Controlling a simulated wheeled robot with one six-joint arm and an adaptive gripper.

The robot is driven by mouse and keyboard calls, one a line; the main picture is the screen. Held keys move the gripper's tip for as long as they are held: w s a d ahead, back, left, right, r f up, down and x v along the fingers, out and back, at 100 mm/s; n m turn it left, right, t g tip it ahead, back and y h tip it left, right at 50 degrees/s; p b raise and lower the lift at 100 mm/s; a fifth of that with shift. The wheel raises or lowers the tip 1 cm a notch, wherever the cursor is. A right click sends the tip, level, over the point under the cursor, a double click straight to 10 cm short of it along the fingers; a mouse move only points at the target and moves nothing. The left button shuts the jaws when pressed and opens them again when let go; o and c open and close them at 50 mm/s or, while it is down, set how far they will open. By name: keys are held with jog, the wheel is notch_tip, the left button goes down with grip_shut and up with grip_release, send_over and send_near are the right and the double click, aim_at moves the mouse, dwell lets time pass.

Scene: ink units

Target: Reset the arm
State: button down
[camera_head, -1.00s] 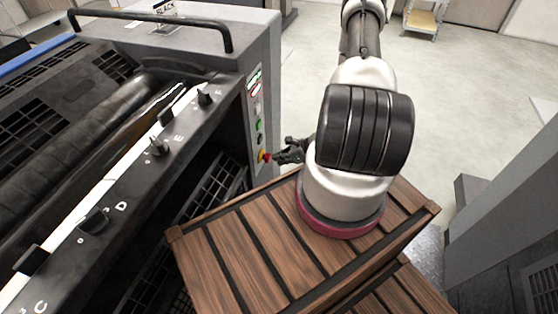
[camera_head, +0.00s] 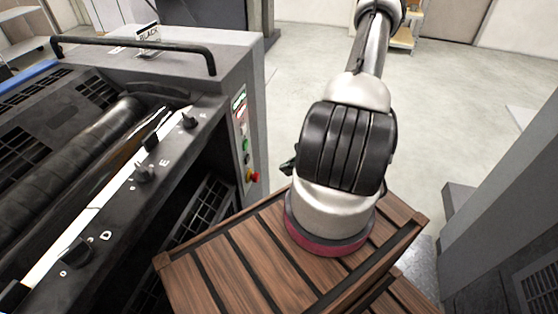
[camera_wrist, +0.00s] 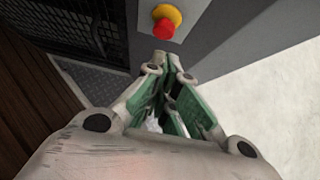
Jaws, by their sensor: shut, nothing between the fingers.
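My gripper (camera_wrist: 162,62) is shut and empty in the wrist view, its fingertips together. Just beyond the fingertips in that view is a red button on a yellow collar (camera_wrist: 165,22), on the grey side of the ink unit; a gap seems to separate them, but the exact distance is unclear. In the head view the red button (camera_head: 253,177) is at the bottom of the panel. There my arm (camera_head: 345,150) hides most of my gripper; only a small dark part (camera_head: 288,166) shows at its left edge.
The ink unit (camera_head: 190,70) with its rollers, knobs and black rail stands on the left. Wooden slatted crates (camera_head: 230,262) are below my arm. A grey cabinet (camera_head: 505,210) stands at the right. Open floor (camera_head: 300,75) lies behind, with a shelf (camera_head: 403,38) further back.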

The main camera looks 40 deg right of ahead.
jog(key=s+a+r+n+g+y, duration=0.1)
jog(key=s+a+r+n+y, duration=0.2)
jog(key=s+a+r, duration=0.15)
jog(key=s+d+r+n+g, duration=0.1)
jog(key=s+r+n+g, duration=0.2)
jog(key=r+n, duration=0.45)
jog(key=s+r+n+g, duration=0.3)
jog(key=r+n, duration=0.1)
jog(key=r, duration=0.6)
jog(key=a+r+n+t+h, duration=0.2)
jog(key=r+n+h, duration=0.2)
jog(key=r, duration=0.9)
jog(key=a+r+n+t+h, duration=0.1)
jog(key=r+n+h, duration=0.3)
jog(key=r+n, duration=0.6)
notch_tip(320, 180, up, 3)
jog(key=shift+a+f+t+h, duration=0.1)
jog(key=shift+a+t+h, duration=0.25)
jog(key=shift+t, duration=0.35)
jog(key=shift+s, duration=0.1)
